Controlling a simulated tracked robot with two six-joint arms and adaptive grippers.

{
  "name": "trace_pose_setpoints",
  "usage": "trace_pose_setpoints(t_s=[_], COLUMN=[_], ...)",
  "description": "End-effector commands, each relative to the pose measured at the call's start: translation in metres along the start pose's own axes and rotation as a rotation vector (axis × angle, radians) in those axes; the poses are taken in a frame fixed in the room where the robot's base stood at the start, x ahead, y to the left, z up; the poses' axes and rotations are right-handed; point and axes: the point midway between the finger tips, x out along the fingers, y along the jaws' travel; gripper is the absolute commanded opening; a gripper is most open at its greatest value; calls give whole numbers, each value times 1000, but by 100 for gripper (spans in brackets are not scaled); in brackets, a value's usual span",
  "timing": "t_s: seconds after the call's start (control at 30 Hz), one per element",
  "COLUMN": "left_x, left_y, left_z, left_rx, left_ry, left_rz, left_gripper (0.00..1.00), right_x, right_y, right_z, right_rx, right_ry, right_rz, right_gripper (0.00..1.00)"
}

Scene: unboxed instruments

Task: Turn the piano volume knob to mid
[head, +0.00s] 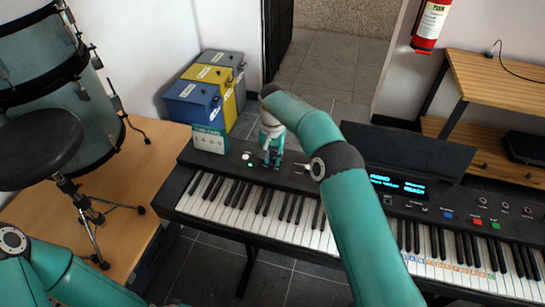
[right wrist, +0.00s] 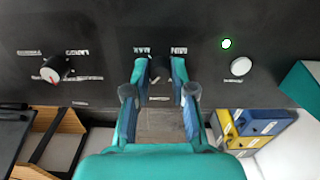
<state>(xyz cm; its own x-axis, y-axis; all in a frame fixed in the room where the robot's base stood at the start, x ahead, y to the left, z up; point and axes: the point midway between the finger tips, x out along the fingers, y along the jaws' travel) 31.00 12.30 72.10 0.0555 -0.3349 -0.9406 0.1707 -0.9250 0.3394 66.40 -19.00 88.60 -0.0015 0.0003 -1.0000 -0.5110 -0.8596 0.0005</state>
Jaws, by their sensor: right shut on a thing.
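The black electronic piano (head: 235,203) stands across the middle and right, with a lit blue display. My right gripper (head: 272,155) reaches down onto the left part of its panel. In the right wrist view the right gripper (right wrist: 159,72) is shut on a dark round knob (right wrist: 156,74), one finger on each side. A faint light mark shows on the knob, but its exact angle is hard to tell. Small labels flank the knob and are upside down in this view. In the head view the gripper hides the knob. My left gripper is out of view; only its arm shows at lower left.
A second knob with a red pointer (right wrist: 52,72) and a white round button (right wrist: 240,66) beside a green light (right wrist: 226,44) flank the held knob. A small teal box (head: 209,139) stands at the piano's left end. Labelled bins (head: 192,105) stand behind.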

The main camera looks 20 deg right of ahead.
Motion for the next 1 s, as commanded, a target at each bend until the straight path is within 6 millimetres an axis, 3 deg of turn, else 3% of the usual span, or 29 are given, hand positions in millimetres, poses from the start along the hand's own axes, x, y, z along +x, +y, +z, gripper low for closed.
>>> trace_pose_setpoints(t_s=[0.63,0.67,0.77,1.0], left_x=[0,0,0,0], left_y=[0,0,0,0], left_z=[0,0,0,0], left_rx=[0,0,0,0], left_ry=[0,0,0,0], left_rz=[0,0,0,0], left_gripper=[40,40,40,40], right_x=[-3,-3,-2,-1], right_y=[-1,-1,-1,0], right_z=[-3,-3,-2,-1], right_rx=[60,60,59,58], right_ry=[11,11,8,4], right_rz=[-6,-6,-5,-2], right_gripper=[0,29,46,49])
